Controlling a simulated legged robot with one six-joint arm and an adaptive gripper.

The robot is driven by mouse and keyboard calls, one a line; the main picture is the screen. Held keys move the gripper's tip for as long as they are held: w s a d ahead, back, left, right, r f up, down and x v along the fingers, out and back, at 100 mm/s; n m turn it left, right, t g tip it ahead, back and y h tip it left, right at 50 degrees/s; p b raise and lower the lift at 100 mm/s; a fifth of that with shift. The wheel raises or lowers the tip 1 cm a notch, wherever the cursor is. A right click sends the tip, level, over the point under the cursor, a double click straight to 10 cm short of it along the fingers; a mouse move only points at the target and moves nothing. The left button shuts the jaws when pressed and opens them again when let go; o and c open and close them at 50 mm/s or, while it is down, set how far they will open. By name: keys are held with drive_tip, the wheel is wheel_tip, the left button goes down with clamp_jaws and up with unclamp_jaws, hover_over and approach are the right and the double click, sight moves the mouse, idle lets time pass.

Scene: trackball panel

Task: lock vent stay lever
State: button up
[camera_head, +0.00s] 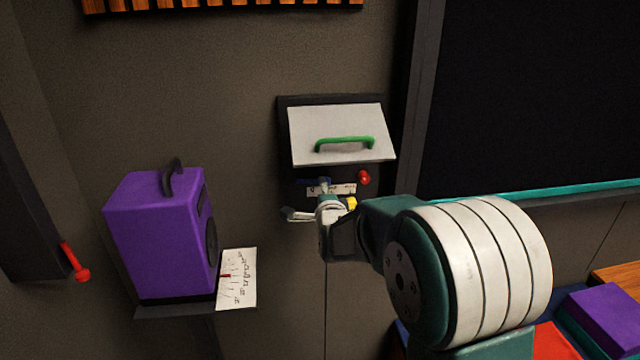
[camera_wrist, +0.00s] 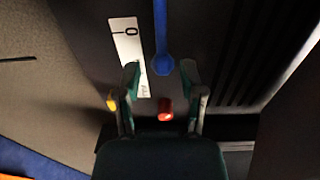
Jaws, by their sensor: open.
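The vent panel (camera_head: 284,130) on the wall has a white flap (camera_head: 310,125) with a green handle (camera_head: 345,143); the flap is tilted outward. Below it are a blue lever (camera_head: 313,181), a white marked label (camera_head: 343,189) and a red knob (camera_head: 364,177). In the wrist view the blue lever (camera_wrist: 161,30) ends in a round tip. The label (camera_wrist: 127,45) is to its left and the red knob (camera_wrist: 166,110) lower. My gripper (camera_wrist: 160,74) is open and empty, with the lever's round tip between its fingertips in the picture; contact cannot be told. My gripper (camera_head: 310,203) partly hides the panel's lower part.
A purple box (camera_head: 155,235) with a dark handle stands on a small shelf to the left, with a white dial card (camera_head: 238,280) beside it. A red lever (camera_head: 74,262) is at the far left. A dark framed panel (camera_head: 530,90) is right of the vent.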

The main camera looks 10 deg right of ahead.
sight(313, 182)
drive_tip(key=shift+w, duration=2)
clamp_jaws()
